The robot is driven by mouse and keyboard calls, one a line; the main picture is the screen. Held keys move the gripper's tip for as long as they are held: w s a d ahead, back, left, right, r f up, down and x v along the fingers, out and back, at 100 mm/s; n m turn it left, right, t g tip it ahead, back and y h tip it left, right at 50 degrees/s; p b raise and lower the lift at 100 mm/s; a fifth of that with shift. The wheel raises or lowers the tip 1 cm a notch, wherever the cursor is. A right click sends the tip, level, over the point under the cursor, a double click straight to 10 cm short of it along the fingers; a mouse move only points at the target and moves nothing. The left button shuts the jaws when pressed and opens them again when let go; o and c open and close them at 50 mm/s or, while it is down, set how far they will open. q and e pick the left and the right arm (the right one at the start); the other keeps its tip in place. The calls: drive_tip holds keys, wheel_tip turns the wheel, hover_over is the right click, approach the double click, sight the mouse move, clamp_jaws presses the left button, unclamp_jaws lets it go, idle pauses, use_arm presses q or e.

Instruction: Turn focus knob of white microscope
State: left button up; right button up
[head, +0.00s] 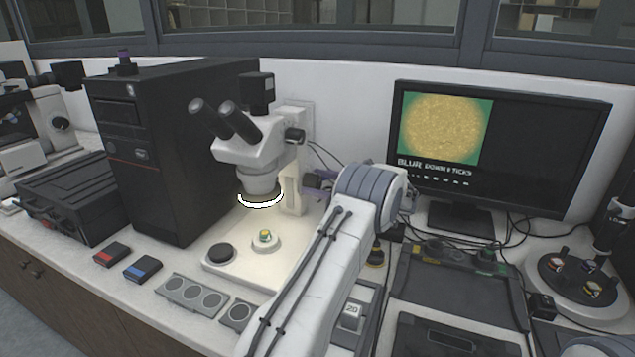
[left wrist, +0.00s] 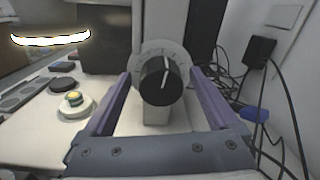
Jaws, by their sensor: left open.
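The white microscope (head: 258,150) stands on its pale base with a glowing ring light under the head. Its focus knob (left wrist: 160,82) is black with a white pointer line, standing nearly upright in front of a pale dial disc with marks. My left gripper (left wrist: 163,78) is open, with one purple finger on each side of the knob; I cannot tell whether either touches it. My right gripper is not in view.
The monitor (head: 500,150) shows a yellow sample disc and text reading like "BLUR DOWN 8 TICKS". A small sample (head: 265,236) sits on the microscope stage. A black computer tower (head: 175,150) stands left. Cables hang along the wall right of the gripper in the wrist view.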

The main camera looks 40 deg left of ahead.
use_arm(q)
drive_tip(key=shift+a, duration=0.15)
drive_tip(key=c, duration=1.4)
drive_tip(key=shift+o, duration=0.2)
drive_tip(key=n+b, duration=0.1)
drive_tip(key=n, duration=0.1)
drive_tip(key=n+b, duration=0.1)
drive_tip(key=b, duration=0.1)
drive_tip(key=shift+f+n, duration=0.2)
drive_tip(key=shift+n, duration=0.2)
drive_tip(key=shift+s+n+b, duration=0.1)
drive_tip(key=shift+n+b, duration=1.15)
drive_tip(key=shift+n, duration=0.35)
drive_tip(key=shift+r, duration=0.1)
drive_tip(key=o, duration=1.4)
drive_tip(key=shift+c, duration=0.2)
